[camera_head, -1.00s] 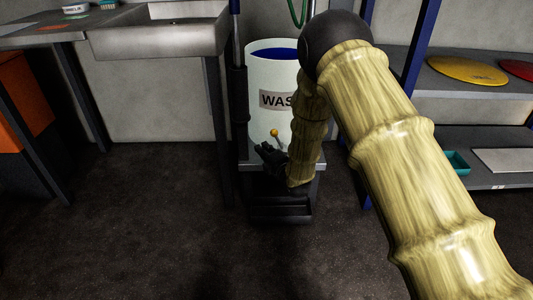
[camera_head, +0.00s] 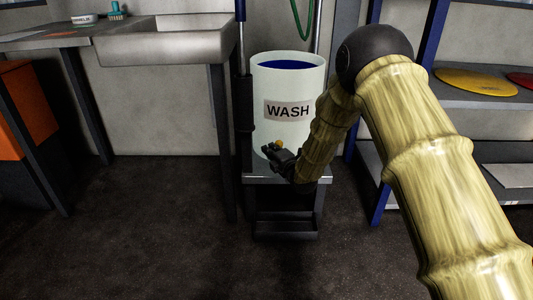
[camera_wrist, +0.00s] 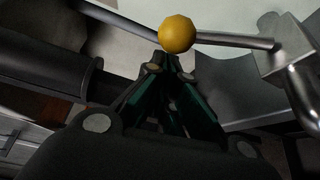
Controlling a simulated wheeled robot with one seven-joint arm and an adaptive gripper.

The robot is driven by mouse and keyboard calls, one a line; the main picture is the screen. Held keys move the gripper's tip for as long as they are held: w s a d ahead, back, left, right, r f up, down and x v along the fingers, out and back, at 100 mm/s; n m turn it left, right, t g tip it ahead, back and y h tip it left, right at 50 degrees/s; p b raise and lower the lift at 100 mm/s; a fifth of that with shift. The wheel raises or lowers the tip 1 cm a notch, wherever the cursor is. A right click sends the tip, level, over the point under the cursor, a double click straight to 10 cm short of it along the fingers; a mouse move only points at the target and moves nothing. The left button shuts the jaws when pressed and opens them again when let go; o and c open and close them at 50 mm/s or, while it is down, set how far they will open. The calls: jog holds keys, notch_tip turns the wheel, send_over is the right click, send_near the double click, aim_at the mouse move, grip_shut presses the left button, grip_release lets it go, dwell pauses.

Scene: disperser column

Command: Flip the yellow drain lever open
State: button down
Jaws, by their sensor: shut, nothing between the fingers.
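The yellow ball knob (camera_wrist: 177,34) of the drain lever shows in the wrist view just beyond my fingertips. Its metal rod (camera_wrist: 235,40) runs right to a grey valve body (camera_wrist: 285,58). In the head view the knob (camera_head: 279,145) is a small yellow spot in front of the lower part of the white WASH bucket (camera_head: 288,85). My gripper (camera_wrist: 172,72) is shut and empty, its tips close to the knob; I cannot tell whether they touch. In the head view my gripper (camera_head: 272,150) is beside the knob and hides the rod and valve.
The bucket stands on a dark step stand (camera_head: 285,205). A blue-topped pole (camera_head: 243,90) rises at its left, beside a sink (camera_head: 170,40). A shelf (camera_head: 485,95) with a yellow disc (camera_head: 475,82) is at the right. The front floor is clear.

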dwell(0.4)
jog(key=shift+d+r+m+p, duration=0.2)
jog(key=shift+r+m+p, duration=0.05)
jog(key=shift+m+p, duration=0.05)
